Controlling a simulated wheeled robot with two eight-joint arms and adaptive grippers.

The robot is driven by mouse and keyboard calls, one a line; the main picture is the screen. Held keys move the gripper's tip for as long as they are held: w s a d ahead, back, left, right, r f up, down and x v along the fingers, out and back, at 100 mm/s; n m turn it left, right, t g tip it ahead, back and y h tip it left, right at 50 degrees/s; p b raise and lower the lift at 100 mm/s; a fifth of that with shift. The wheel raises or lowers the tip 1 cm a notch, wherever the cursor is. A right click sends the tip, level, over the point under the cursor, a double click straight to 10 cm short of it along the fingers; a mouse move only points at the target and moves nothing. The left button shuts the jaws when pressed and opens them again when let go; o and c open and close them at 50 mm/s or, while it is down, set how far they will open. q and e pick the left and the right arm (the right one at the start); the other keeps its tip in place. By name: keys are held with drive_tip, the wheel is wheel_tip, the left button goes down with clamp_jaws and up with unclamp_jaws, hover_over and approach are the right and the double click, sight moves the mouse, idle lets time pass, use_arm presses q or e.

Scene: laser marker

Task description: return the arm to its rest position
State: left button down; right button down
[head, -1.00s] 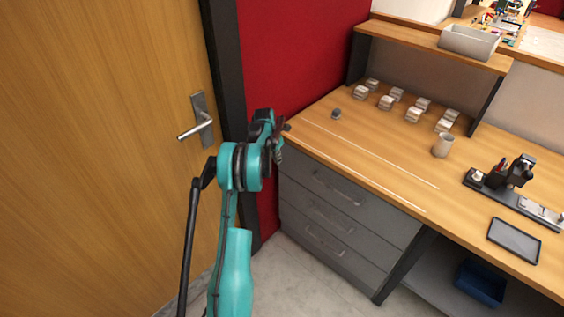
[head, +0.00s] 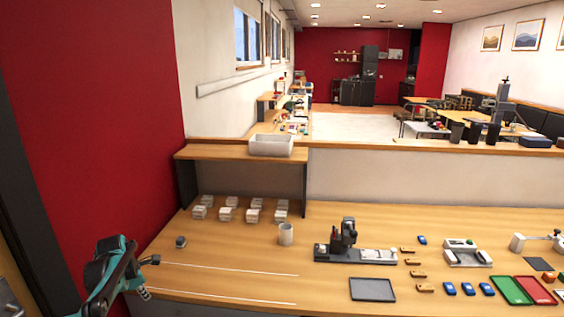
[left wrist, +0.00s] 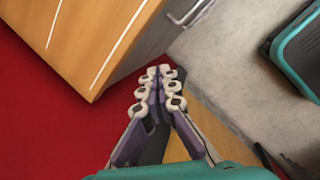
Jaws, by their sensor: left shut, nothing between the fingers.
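My left arm is teal and comes in at the lower left of the head view. Its gripper (head: 149,276) is beside the left end of the wooden desk (head: 215,270), and I cannot tell whether it touches the edge. In the left wrist view the two fingers (left wrist: 160,73) are together with nothing between them. They point past the desk corner, with red wall and grey floor behind. My right gripper shows in neither view.
On the desk are a small dark block (head: 181,241), several whitish stacks, a cup (head: 286,234), a black device (head: 348,238) on a base, and a dark tray (head: 372,290). A red wall (head: 95,120) stands close on the left. The desk's left front is clear.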

use_arm(q)
drive_tip(key=s+d+r+m+t, duration=0.1)
drive_tip(key=s+d+r+m, duration=0.5)
drive_tip(key=d, duration=0.3)
drive_tip(key=s+d+r+m+t, duration=0.1)
drive_tip(key=s+d+r+m, duration=0.3)
drive_tip(key=s+d+m, duration=0.45)
drive_tip(key=s+d+f+m+t, duration=0.1)
drive_tip(key=s+d+f+m, duration=0.1)
drive_tip(key=s+d+m, duration=0.4)
drive_tip(key=s+d+f+m, duration=0.2)
drive_tip(key=s+d+m, duration=0.4)
drive_tip(key=s+m, duration=0.1)
drive_tip(key=shift+d+f+t, duration=0.25)
drive_tip(key=shift+f+t, duration=0.1)
drive_tip(key=shift+t, duration=0.05)
